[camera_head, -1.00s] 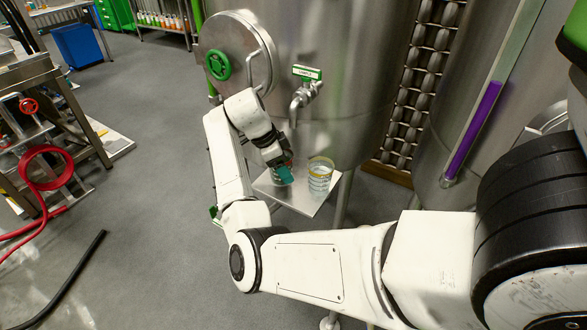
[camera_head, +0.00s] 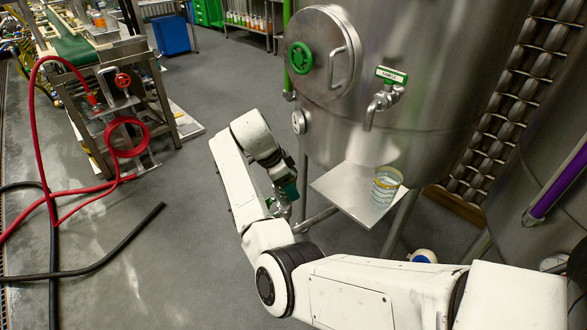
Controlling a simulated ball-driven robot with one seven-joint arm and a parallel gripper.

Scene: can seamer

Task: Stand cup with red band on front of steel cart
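My gripper (camera_head: 284,198) hangs at the end of my white arm, in the open air left of the small steel shelf under the tank tap. Its teal fingers seem closed around a small clear cup (camera_head: 283,211), mostly hidden by the fingers and wrist. The colour of its band cannot be made out now; a little red showed by the fingers earlier. I cannot pick out a steel cart for certain in this view.
A large steel tank (camera_head: 430,60) with a tap (camera_head: 381,103) and round hatch stands right of my gripper. A steel machine frame (camera_head: 150,85), red hose (camera_head: 38,130) and black hose (camera_head: 110,255) are at left. Grey floor between is clear.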

